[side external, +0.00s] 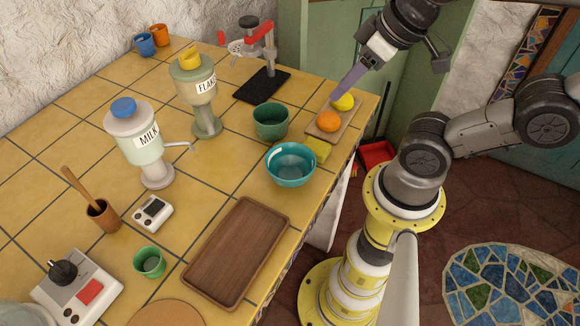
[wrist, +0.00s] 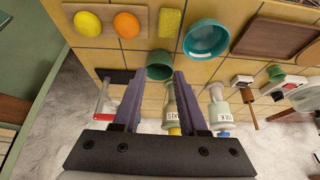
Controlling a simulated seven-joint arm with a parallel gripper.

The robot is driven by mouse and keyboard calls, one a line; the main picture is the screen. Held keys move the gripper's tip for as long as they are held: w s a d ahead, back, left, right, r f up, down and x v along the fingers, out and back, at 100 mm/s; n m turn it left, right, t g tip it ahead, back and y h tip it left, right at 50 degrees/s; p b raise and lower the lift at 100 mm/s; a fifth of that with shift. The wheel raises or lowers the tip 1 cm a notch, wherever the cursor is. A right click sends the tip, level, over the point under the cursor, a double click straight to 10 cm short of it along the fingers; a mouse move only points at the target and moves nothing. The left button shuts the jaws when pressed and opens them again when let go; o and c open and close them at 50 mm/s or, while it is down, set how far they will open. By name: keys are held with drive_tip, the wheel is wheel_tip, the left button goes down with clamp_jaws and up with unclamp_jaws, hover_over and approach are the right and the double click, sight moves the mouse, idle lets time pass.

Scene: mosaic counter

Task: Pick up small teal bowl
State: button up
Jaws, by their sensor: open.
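A teal bowl (side external: 290,178) with a lighter glossy inside stands upright on the tiled counter, near its right edge. It also shows at the upper right of the wrist view (wrist: 206,38). A darker green bowl (side external: 271,124) stands just behind it; in the wrist view this bowl (wrist: 160,66) shows beyond the gap between my fingertips. My gripper (side external: 345,87) hangs above the far right corner of the counter, over the fruit board and apart from both bowls. In the wrist view, its two purple fingers (wrist: 158,78) are spread with nothing between them.
A wooden board (side external: 343,119) holds an orange and a lemon; a yellow sponge (side external: 317,150) lies between it and the teal bowl. A brown tray (side external: 236,252) lies in front. A black-based red-handled device (side external: 262,85) stands behind.

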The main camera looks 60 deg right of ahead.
drive_tip(key=m, duration=0.5)
drive_tip(key=m+g+y, duration=0.1)
drive_tip(key=m+g, duration=0.2)
drive_tip(key=m, duration=0.5)
approach(314, 162)
drive_tip(key=x, duration=1)
drive_tip(key=shift+f, duration=0.1)
clamp_jaws()
idle(0.7)
